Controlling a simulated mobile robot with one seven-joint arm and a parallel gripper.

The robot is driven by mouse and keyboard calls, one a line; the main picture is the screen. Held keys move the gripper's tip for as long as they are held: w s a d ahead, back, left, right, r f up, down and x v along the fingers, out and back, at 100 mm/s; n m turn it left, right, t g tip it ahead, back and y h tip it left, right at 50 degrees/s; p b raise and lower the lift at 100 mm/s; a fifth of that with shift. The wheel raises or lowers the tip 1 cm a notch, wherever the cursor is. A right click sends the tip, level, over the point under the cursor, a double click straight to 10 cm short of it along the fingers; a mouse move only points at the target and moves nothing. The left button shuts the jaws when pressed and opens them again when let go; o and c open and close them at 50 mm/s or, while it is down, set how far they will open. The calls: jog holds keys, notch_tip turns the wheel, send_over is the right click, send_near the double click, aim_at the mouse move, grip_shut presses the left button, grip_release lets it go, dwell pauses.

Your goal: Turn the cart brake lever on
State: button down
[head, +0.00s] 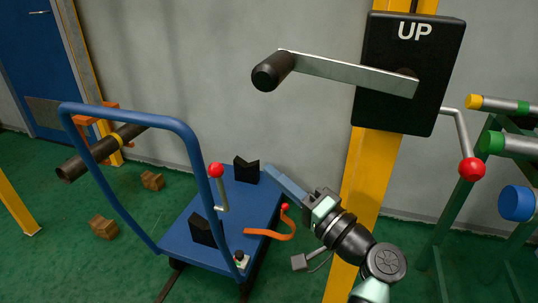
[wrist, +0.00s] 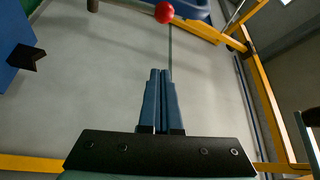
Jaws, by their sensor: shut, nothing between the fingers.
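The blue cart (head: 243,205) stands on the green floor at the centre of the head view. A grey lever (head: 222,195) with a red ball knob (head: 216,170) stands upright at the cart, behind the blue handle frame. My gripper (head: 268,170) is over the cart's right edge, to the right of that knob and apart from it. Its blue fingers are shut and empty, also in the wrist view (wrist: 160,72). The wrist view shows a red ball (wrist: 164,12) on a thin rod beyond the fingertips; I cannot tell which knob it is.
A black UP box (head: 385,110) with a crank handle (head: 273,72) and another red-knobbed lever (head: 471,169) is on the yellow post (head: 362,190). An orange hook (head: 285,232) and black V-blocks (head: 246,170) are at the cart. Wooden blocks (head: 104,227) lie left on the floor.

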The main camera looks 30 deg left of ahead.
jog(key=r+b, duration=0.1)
jog(key=b, duration=0.2)
send_over(221, 189)
jog(key=w+d, duration=0.2)
jog(key=w, duration=0.3)
jog(key=shift+s+d+f, duration=0.1)
jog(key=shift+s+f, duration=0.1)
jog(key=shift+s, duration=0.6)
jog(key=shift+s+f, duration=0.2)
jog(key=shift+s, duration=0.55)
jog(key=shift+f, duration=0.1)
